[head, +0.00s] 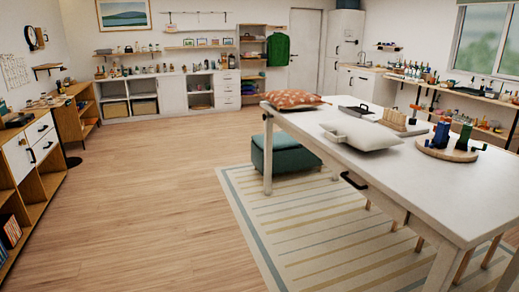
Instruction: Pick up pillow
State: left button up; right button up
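An orange patterned pillow (295,99) lies flat on the far left end of the long white table (425,187). A puffy white cushion-like object (362,135) lies on the same table, nearer to me, with what looks like a small handle at its left. I cannot tell for certain whether it is also a pillow. Neither of my grippers shows in the head view, and nothing is seen touching either object.
A round wooden board (449,151) with blue and dark items stands right of the white object. Dark trays (355,111) lie behind it. A green ottoman (286,153) and striped rug (300,215) are by the table. The wooden floor (150,190) at left is clear.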

aim_at(362, 135)
jog(key=i+j, duration=0.1)
jog(key=i, duration=1.3)
jog(key=i+j+z, duration=0.1)
jog(key=i+z, duration=0.4)
jog(key=i+j+z, duration=0.25)
jog(key=z, duration=0.2)
jog(key=i+j+z, duration=0.65)
jog(key=j+z, duration=0.3)
jog(key=i+j+z, duration=0.15)
jog(key=j+z, duration=0.35)
